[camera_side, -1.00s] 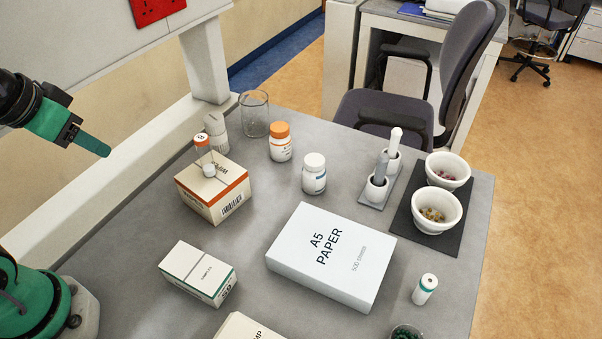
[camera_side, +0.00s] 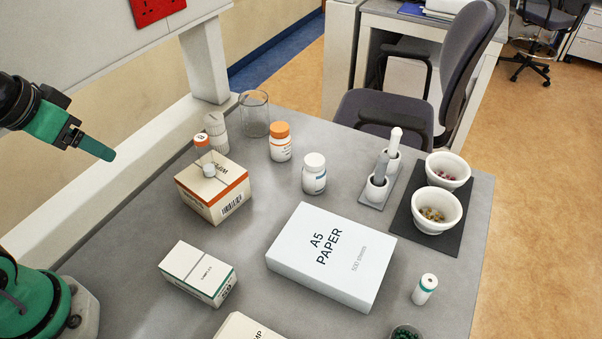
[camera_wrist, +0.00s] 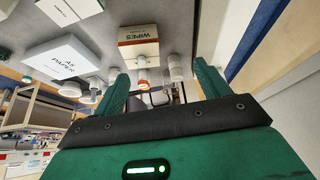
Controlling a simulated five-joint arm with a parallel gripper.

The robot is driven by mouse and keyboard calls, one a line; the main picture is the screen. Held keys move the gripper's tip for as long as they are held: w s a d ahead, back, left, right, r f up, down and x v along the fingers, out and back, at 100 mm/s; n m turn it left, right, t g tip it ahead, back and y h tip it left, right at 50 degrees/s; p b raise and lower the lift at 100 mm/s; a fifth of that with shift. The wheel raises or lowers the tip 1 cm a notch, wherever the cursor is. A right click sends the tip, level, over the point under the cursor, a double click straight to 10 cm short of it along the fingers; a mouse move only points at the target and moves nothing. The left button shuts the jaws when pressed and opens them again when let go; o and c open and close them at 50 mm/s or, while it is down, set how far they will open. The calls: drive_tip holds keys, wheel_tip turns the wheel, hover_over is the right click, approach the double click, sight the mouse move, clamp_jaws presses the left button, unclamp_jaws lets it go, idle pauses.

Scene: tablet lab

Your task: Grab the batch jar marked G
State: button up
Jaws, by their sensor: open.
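A small jar with an orange lid and a white lettered disc (camera_side: 201,140) shows at the back of the wipes box in the side view. The letter is too small to read surely, so I cannot tell if it is G.
The wipes box (camera_side: 213,190) stands beside a pale ribbed cylinder (camera_side: 216,131) and a glass beaker (camera_side: 254,115). An orange-capped bottle (camera_side: 280,143) and a white bottle (camera_side: 314,174) stand to the right. A paper pack (camera_side: 331,256) and glove-sized carton (camera_side: 198,274) lie nearer.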

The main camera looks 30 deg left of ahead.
drive_tip(key=shift+w, duration=0.1)
drive_tip(key=m+g, duration=0.4)
drive_tip(key=g, duration=0.1)
hover_over(314, 171)
drive_tip(key=w+a, duration=0.1)
drive_tip(key=a, duration=0.1)
drive_tip(key=f, duration=1.3)
drive_tip(key=shift+w+a+f, duration=0.1)
drive_tip(key=shift+w+f, duration=0.1)
drive_tip(key=shift+f, duration=0.1)
drive_tip(key=shift+w+d+f, duration=0.1)
drive_tip(key=shift+d+f, duration=0.3)
drive_tip(key=shift+f, duration=0.1)
drive_tip(key=shift+w+d+f, duration=0.1)
drive_tip(key=shift+w+f, duration=0.05)
drive_tip(key=shift+f, duration=1.8)
drive_tip(key=shift+w+d+f, duration=0.1)
drive_tip(key=shift+w+f, duration=0.05)
drive_tip(key=shift+f, duration=1.8)
